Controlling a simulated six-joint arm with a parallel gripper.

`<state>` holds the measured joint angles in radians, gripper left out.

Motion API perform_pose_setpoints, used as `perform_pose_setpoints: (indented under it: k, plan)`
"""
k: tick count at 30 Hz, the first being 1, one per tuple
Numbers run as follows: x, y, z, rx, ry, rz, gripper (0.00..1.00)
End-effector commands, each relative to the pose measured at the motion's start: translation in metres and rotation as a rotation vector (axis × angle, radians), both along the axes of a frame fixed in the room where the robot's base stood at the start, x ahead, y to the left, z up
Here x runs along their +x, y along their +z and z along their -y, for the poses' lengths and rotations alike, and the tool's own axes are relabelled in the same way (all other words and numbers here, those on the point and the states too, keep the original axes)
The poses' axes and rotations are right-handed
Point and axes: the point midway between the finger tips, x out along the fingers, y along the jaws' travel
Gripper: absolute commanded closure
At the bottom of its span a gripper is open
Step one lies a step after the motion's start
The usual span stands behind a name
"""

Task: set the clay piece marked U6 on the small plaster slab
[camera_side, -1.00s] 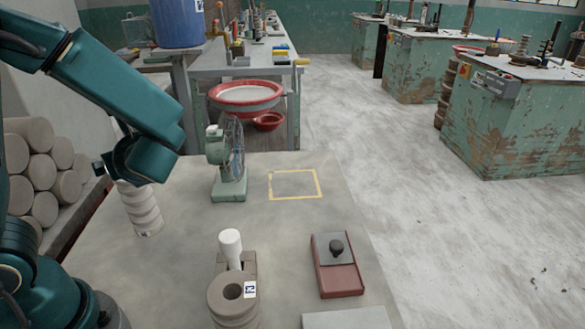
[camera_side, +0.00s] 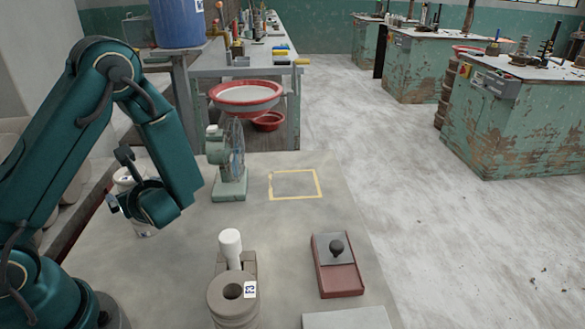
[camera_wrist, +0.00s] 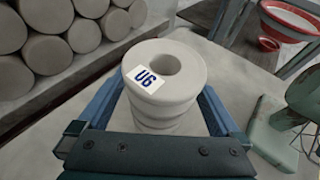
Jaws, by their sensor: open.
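The clay piece marked U6 (camera_wrist: 165,100) is a pale ringed cylinder with a hole in its top and a white label. It stands upright. My gripper (camera_wrist: 163,85) is open around it, one blue finger on each side; I cannot tell whether either touches it. In the side view, my gripper (camera_side: 120,180) is low at the piece's upper part and hides much of it; its base (camera_side: 145,231) shows on the table. A flat pale slab (camera_side: 345,319), apparently the plaster slab, lies at the table's near edge, cut off by the frame.
A grey ringed piece (camera_side: 220,305) with another label stands near a white-headed tool (camera_side: 231,243). A red tray (camera_side: 343,281) with a black-knobbed block lies right of them. A green fan (camera_side: 229,188) stands beyond my gripper. The yellow-outlined square (camera_side: 294,185) is empty.

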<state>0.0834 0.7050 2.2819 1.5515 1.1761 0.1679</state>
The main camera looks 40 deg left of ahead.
Motion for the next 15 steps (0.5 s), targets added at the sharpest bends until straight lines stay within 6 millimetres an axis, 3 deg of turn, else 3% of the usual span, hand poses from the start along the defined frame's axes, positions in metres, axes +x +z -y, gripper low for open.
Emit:
perform_pose_setpoints:
  k: [12,15]
  plan:
    - [0.0012,-0.0041,-0.0090,-0.002,-0.001,0.001,0.00]
    - [0.0012,-0.0040,-0.0090,-0.002,-0.001,0.000,0.38]
